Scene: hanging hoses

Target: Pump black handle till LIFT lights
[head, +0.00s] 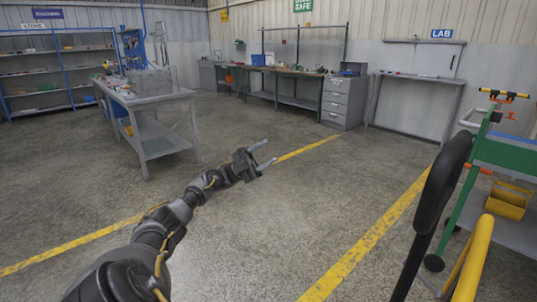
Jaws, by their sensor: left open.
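A thick black handle (441,188) stands close in front of me at the right, with a thinner dark shaft running down to the bottom edge. I cannot tell what it is fixed to. My left gripper (268,153) is open and empty over the floor near the middle, well to the left of the handle and apart from it. My right gripper is not in view. No lamp or sign reading LIFT shows.
A yellow bar (473,262) rises beside the handle. A green-framed cart (464,195) holding a yellow toolbox (508,200) stands at the right. A grey table (160,97) stands at the left, workbenches along the back. The middle floor, with yellow lines, is clear.

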